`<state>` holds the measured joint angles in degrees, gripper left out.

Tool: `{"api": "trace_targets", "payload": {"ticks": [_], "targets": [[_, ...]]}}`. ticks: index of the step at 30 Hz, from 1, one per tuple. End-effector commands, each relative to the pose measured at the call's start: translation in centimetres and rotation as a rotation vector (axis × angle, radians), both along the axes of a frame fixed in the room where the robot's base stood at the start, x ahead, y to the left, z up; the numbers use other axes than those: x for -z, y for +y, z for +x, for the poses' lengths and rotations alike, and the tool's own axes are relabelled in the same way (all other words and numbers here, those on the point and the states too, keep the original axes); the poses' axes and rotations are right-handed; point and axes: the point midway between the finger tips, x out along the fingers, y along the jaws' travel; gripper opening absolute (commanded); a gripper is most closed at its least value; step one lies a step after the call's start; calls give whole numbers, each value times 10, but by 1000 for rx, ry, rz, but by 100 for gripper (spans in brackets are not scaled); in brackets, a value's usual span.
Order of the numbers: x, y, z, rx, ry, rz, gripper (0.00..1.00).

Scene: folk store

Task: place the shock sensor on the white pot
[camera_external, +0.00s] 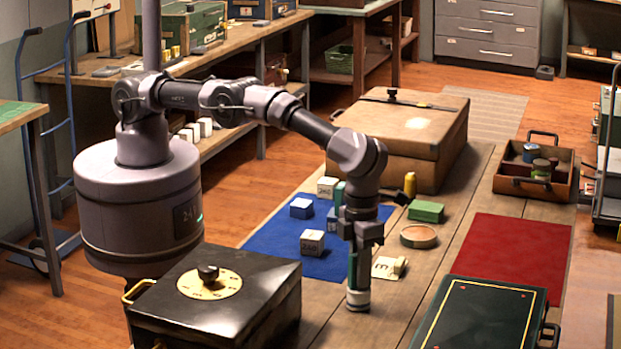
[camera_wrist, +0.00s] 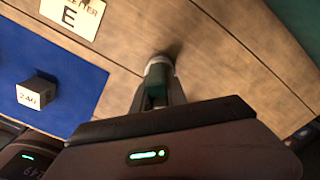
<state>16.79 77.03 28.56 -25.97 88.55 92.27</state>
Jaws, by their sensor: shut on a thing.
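My gripper (camera_external: 359,270) points down over the wooden table, between the black box and the letter card. It is shut on a slim green and white piece (camera_external: 358,298), whose pale lower end is close to the table top. In the wrist view my fingers (camera_wrist: 158,98) close around a dark green part (camera_wrist: 156,93) with a whitish round end (camera_wrist: 159,66) beyond it. I cannot tell whether this is the shock sensor alone or the sensor with a white pot under it. No other white pot is clearly visible.
A blue mat (camera_external: 282,242) with several small blocks lies left of my gripper. A letter card (camera_external: 383,268), round wooden dish (camera_external: 418,236) and green box (camera_external: 426,211) lie nearby. A black box (camera_external: 215,303), dark green case (camera_external: 480,318) and brown suitcase (camera_external: 395,140) surround this area.

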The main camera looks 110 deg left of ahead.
Motion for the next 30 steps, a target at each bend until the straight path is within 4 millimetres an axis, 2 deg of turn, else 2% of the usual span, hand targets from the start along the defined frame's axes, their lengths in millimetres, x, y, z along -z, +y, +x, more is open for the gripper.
{"api": "trace_targets", "payload": {"ticks": [1, 2, 4, 5, 14, 17, 24, 27, 30], "targets": [[3, 0, 0, 0, 0, 0, 0], [2, 0, 0, 0, 0, 0, 24], [2, 0, 0, 0, 0, 0, 38], [2, 0, 0, 0, 0, 0, 40], [-2, 0, 0, 0, 0, 0, 40], [-19, 0, 1, 0, -3, -1, 40], [-89, 0, 1, -1, -1, -1, 40], [-110, 0, 1, -1, -1, -1, 40], [-121, 0, 1, -2, -1, -1, 40]]}}
